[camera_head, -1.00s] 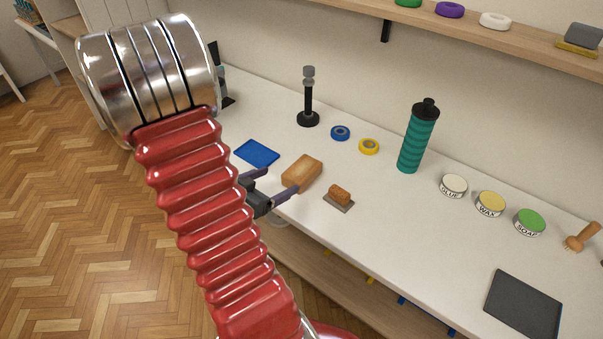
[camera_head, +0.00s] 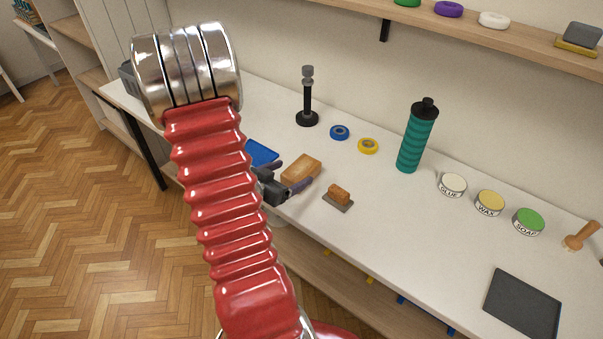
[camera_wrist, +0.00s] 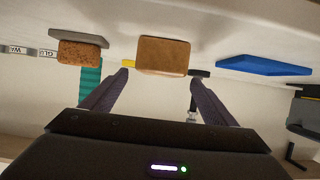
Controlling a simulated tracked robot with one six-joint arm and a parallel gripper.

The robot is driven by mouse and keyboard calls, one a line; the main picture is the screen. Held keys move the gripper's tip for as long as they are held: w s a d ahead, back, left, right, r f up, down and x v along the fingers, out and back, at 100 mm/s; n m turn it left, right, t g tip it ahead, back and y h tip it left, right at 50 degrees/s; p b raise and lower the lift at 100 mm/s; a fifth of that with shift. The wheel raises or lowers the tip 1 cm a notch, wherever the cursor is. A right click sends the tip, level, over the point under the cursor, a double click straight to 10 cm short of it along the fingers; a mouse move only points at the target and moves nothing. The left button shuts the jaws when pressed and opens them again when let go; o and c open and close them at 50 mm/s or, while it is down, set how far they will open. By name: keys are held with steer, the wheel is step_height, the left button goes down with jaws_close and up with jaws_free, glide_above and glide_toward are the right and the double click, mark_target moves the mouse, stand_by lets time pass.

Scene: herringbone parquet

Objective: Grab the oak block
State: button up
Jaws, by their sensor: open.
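The oak block (camera_head: 301,169), a plain brown rectangular block, lies on the white bench top. It also shows in the wrist view (camera_wrist: 163,56), ahead of the fingers and roughly centred between them. My gripper (camera_head: 287,175) is open at the block's near left side, with one finger by each side of its near end. In the wrist view my gripper (camera_wrist: 160,78) has nothing between its fingers. I cannot tell whether a fingertip touches the block.
A blue tray (camera_head: 262,153) lies left of the block. A small brown block (camera_head: 340,192) on a grey plate lies to the right. Behind are a black stand (camera_head: 307,105), blue tape (camera_head: 340,132), yellow tape (camera_head: 368,146) and a teal bottle (camera_head: 416,140).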

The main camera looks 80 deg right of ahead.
mark_target(300, 169)
steer(key=shift+s+d+f, duration=0.15)
steer(key=shift+s+d, duration=0.05)
steer(key=shift+d, duration=0.2)
steer(key=shift+x, duration=2.65)
steer(key=shift+a+f, duration=0.1)
steer(key=shift+c, duration=0.2)
steer(key=c, duration=1.3)
steer(key=shift+r, duration=0.2)
steer(key=shift+r, duration=4.85)
